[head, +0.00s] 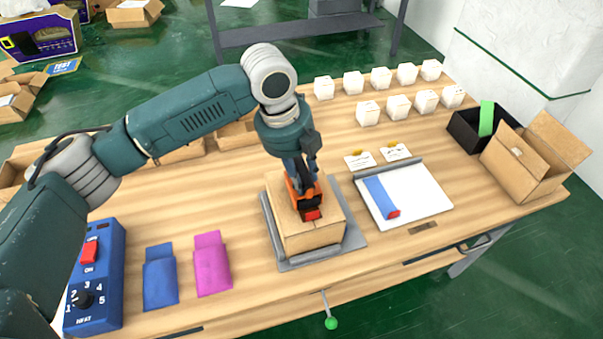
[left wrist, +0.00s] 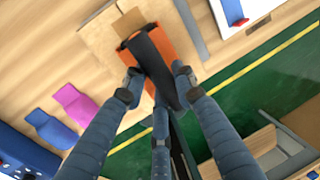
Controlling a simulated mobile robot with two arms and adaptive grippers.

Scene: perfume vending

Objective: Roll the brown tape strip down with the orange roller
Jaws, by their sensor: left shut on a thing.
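My left gripper (head: 301,172) is shut on the orange roller (head: 311,212), which has black parts. The roller is over the top of a closed cardboard box (head: 290,238); whether it touches the top I cannot tell. The box sits on a grey plate (head: 350,240). In the left wrist view the fingers (left wrist: 155,82) close around the black and orange roller (left wrist: 137,36). A darker brown patch (left wrist: 128,22) on the box beside the roller may be the tape strip; the gripper and roller hide much of it. My right gripper is not in view.
A blue heat control box (head: 95,275) and blue (head: 160,280) and magenta (head: 212,265) pouches are at the left. A white board (head: 425,195) with a blue piece lies right of the box. An open carton (head: 525,165) and several white boxes stand farther off.

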